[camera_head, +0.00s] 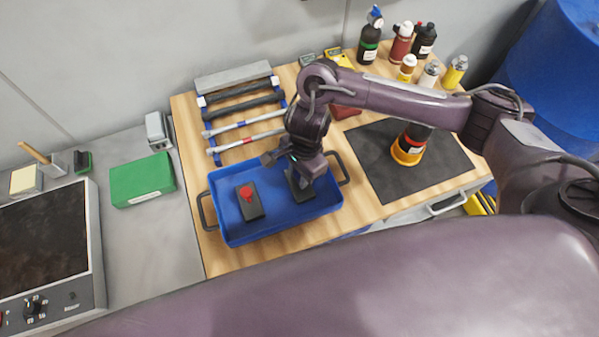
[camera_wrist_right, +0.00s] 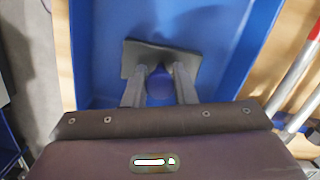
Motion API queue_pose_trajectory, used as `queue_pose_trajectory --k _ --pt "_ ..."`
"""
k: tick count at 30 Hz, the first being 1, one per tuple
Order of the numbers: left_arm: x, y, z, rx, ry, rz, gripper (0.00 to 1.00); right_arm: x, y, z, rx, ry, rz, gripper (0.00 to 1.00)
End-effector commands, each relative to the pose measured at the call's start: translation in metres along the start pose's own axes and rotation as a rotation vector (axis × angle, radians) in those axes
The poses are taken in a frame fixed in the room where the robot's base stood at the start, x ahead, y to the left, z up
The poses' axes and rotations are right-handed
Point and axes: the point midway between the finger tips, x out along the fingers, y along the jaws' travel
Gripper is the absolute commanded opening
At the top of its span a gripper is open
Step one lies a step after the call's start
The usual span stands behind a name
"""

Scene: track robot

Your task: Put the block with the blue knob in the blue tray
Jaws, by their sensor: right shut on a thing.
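The blue tray (camera_head: 229,226) stands on the wooden table near its front left, with a dark handle at each end. A dark block with a red knob (camera_head: 249,201) lies in its left half. My right gripper (camera_head: 298,179) reaches down into the right half of the tray. In the right wrist view my right gripper (camera_wrist_right: 160,82) is shut on the blue knob (camera_wrist_right: 159,88) of a dark block (camera_wrist_right: 190,60). That block also shows in the head view (camera_head: 300,190), partly hidden by the gripper. It is inside the tray walls; whether it touches the floor I cannot tell. My left gripper is not in view.
A rack of bars and tools (camera_head: 240,112) lies behind the tray. A dark mat (camera_head: 385,185) with an orange-and-black object (camera_head: 409,147) is to the right. Several bottles (camera_head: 403,43) stand at the back right. A green box (camera_head: 143,180) sits on the grey counter at left.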

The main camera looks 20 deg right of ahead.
Motion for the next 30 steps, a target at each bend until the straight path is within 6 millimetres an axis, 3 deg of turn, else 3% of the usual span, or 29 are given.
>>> queue_pose_trajectory --k 6,7,12,23,30 --pt "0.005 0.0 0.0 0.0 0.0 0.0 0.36 0.003 -0.001 0.0 0.0 0.0 -0.002 0.0" --pt "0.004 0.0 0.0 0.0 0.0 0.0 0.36 0.003 0.0 -0.001 0.0 0.0 0.001 0.27" --pt "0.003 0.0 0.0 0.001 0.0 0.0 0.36 0.002 0.0 0.0 0.0 0.0 0.001 0.46" --pt "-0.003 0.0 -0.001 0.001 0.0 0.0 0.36 -0.004 0.0 0.0 0.0 0.0 0.0 0.46" --pt "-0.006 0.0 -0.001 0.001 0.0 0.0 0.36 -0.038 -0.002 -0.001 -0.003 0.004 -0.007 0.46"
